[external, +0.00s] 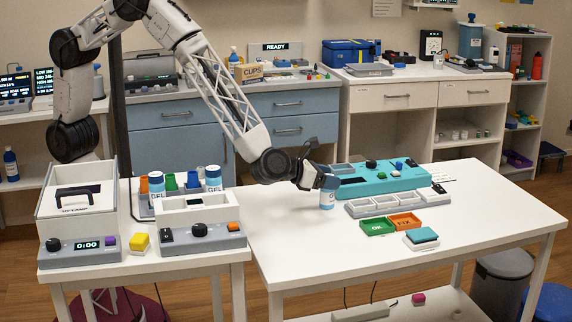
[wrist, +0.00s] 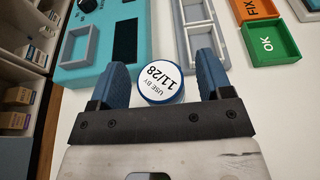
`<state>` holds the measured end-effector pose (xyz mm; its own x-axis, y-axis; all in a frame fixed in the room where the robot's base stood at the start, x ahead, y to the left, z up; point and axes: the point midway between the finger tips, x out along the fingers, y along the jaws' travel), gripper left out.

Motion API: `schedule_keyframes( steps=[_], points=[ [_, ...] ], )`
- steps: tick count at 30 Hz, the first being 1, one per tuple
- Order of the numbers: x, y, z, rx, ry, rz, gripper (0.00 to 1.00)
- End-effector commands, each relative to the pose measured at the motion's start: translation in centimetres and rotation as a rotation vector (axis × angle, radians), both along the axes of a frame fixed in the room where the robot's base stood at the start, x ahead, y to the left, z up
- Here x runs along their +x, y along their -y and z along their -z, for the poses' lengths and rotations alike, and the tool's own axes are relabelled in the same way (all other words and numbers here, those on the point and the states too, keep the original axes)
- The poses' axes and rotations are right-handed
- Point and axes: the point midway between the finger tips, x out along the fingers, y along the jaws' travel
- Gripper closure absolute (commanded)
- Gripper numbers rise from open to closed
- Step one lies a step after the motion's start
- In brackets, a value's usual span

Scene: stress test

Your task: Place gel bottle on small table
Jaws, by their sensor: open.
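A bottle (external: 327,201) with a pale label stands upright on the right white table (external: 300,245), beside the teal device. Its round top (wrist: 161,80), white with a blue rim and marked "USE BY 11/28", shows in the wrist view. My gripper (external: 326,182) is open, its blue fingers (wrist: 161,85) on either side of the bottle top with gaps visible. The fingers partly hide the bottle in the external view. Two bottles marked GEL, one left (external: 156,184) and one right (external: 213,178), stand in a rack on the smaller left table (external: 130,262).
A teal device (external: 385,183) stands just right of the bottle. Grey trays (external: 388,204), a green OK tray (external: 379,227) and an orange FIX tray (external: 405,221) lie nearby. The right table's front is clear. The left table holds boxes, devices and a yellow block (external: 139,243).

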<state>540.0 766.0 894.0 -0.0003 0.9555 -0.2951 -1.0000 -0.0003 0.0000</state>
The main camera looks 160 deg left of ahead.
Motion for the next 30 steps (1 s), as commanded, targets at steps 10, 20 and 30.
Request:
schedule_keyframes(
  steps=[10,20,30],
  points=[
    [0.01,0.04,0.01,0.0,0.0,0.0,0.28],
    [0.01,0.05,0.0,0.0,0.0,0.0,0.63],
    [0.01,0.05,-0.04,0.0,0.0,0.0,0.87]
  ],
)
